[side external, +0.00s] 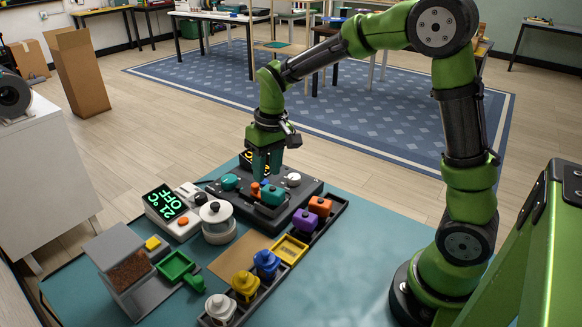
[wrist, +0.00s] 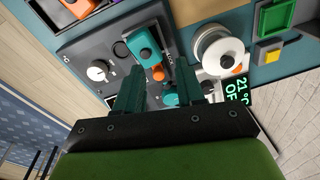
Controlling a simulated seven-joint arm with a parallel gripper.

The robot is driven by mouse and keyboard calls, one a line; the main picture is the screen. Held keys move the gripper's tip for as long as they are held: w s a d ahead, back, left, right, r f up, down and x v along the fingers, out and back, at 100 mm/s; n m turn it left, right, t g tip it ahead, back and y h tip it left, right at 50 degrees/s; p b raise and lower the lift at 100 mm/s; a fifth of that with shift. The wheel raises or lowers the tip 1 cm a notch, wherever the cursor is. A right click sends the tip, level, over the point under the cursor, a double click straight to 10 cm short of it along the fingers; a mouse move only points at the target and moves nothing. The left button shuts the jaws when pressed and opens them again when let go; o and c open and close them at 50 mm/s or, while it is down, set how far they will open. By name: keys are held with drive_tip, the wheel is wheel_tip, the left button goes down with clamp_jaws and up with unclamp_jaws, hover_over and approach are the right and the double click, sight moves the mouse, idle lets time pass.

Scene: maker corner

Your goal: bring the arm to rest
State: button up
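My gripper (side external: 266,175) hangs pointing down over the dark control box (side external: 207,184) on the teal bench mat. In the wrist view its two teal fingers (wrist: 170,82) stand apart with nothing held between them. The box carries a teal block (side external: 273,195), a small orange part (side external: 256,190), a round teal knob (side external: 229,182) and a white knob (side external: 293,179). The teal block (wrist: 141,40) and orange part (wrist: 157,74) show just beyond the fingers in the wrist view. The fingers hide part of the box; contact with it cannot be told.
A white device with a green "21 °C OFF" display (side external: 165,203) and a round lidded pot (side external: 217,222) stand left of the box. A dark tray (side external: 338,204) holds several coloured pieces. A hopper (side external: 122,268) and green scoop (side external: 174,267) are at front left. The mat's right side (side external: 350,270) is clear.

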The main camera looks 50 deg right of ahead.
drive_tip(key=s+a+r+m+t, duration=0.1)
drive_tip(key=s+r+t, duration=0.2)
drive_tip(key=s+r, duration=0.2)
drive_tip(key=s+a+r+m+t+y, duration=0.1)
drive_tip(key=s+r+t, duration=0.2)
drive_tip(key=s, duration=0.9)
wheel_tip(320, 180, up, 2)
drive_tip(key=shift+s+a+r, duration=0.2)
drive_tip(key=shift+s+a, duration=0.05)
drive_tip(key=shift+a, duration=0.15)
